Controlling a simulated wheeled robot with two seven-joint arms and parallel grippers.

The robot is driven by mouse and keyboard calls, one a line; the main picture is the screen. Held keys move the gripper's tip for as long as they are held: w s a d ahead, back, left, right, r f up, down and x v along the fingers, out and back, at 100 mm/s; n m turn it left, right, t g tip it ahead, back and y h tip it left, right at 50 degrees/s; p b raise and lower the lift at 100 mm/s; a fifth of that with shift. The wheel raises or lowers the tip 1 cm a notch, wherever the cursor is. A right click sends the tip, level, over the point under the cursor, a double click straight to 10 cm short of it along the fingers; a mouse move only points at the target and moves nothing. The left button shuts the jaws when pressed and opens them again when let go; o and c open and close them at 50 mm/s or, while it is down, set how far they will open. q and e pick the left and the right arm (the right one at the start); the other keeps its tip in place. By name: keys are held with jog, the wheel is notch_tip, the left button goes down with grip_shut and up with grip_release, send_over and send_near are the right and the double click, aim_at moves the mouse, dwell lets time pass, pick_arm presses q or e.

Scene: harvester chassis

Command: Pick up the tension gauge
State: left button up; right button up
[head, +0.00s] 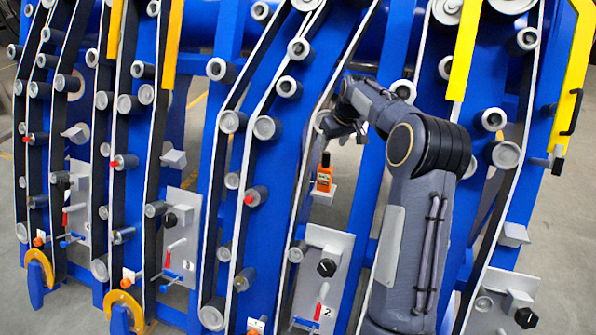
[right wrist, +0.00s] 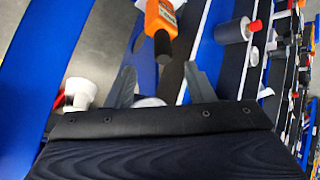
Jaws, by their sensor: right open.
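The tension gauge (head: 324,178) is a small orange device with a dark tip at its top. It stands upright on a small white ledge (head: 323,196) on the blue chassis, left of my right arm. My right gripper (head: 333,128) is just above the gauge in the head view, partly hidden by its own wrist. In the right wrist view the two grey fingers (right wrist: 161,78) are spread with nothing between them. The gauge (right wrist: 160,22) lies beyond the fingertips there, its dark tip pointing toward the gap, apart from both fingers. My left gripper is not in view.
Blue uprights with several grey rollers (head: 267,127) and black belts flank the gauge closely. A white plate (head: 328,262) with a black knob and red handle is below it. Yellow bars (head: 464,50) hang at the upper right. A pale round roller (right wrist: 80,92) is near the left finger.

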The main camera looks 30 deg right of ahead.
aim_at(327, 154)
jog(key=shift+w+f, duration=0.5)
jog(key=shift+f, duration=0.1)
jog(key=x, duration=0.1)
jog(key=p+x, duration=0.1)
jog(key=x, duration=0.1)
jog(key=p+x, duration=0.1)
jog(key=x, duration=0.1)
jog(key=shift+s+a+f, duration=0.2)
jog(key=shift+f, duration=0.1)
jog(key=shift+w+d+f, duration=0.1)
jog(key=shift+w+f, duration=0.1)
jog(key=shift+f, duration=0.4)
grip_shut()
jog(key=shift+r, duration=0.1)
